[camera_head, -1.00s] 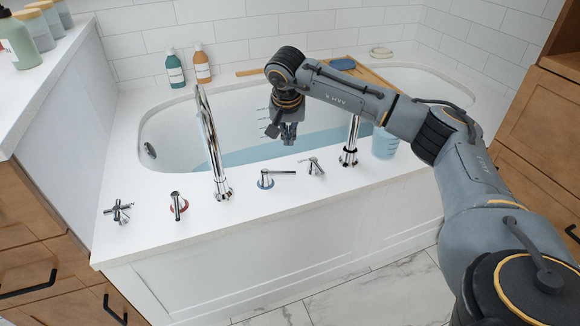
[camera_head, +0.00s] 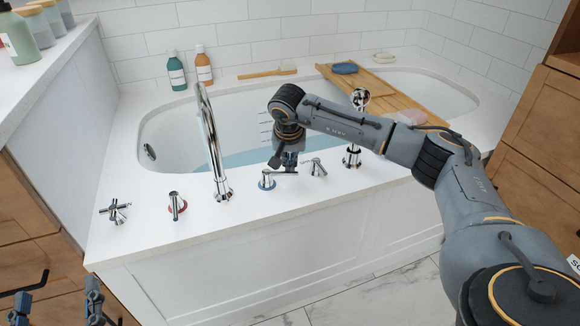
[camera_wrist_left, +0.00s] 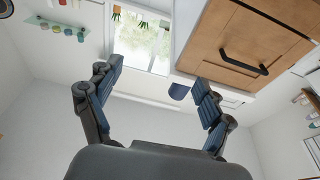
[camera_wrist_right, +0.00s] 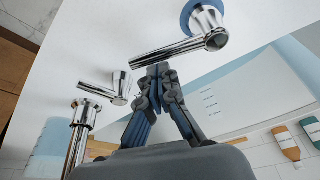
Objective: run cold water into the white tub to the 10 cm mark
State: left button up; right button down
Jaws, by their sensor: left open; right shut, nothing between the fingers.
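The white tub (camera_head: 160,125) holds pale blue water (camera_head: 240,158). Depth marks are on its inner wall (camera_wrist_right: 210,100), too small to read. The blue-ringed tap (camera_head: 267,181) stands on the near rim, its chrome lever pointing right. In the right wrist view, this lever (camera_wrist_right: 170,50) crosses just beyond my right fingertips. My right gripper (camera_wrist_right: 158,72) is shut and empty, close to the lever; I cannot tell if they touch. No stream is visible from the tall spout (camera_head: 213,145). My left gripper (camera_head: 57,308) is open and empty at the bottom left.
A red-ringed tap (camera_head: 176,205), cross handle (camera_head: 115,211), second lever (camera_head: 317,168) and hand shower (camera_head: 352,155) share the rim. A wooden tray (camera_head: 400,90) spans the tub. Two bottles (camera_head: 203,68) stand behind. Wooden drawers (camera_head: 35,220) are at the left.

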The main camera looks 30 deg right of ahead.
pick_arm(q)
jog(key=shift+r, duration=0.3)
pick_arm(e)
jog(key=shift+s+a, duration=0.2)
jog(key=shift+s, duration=0.1)
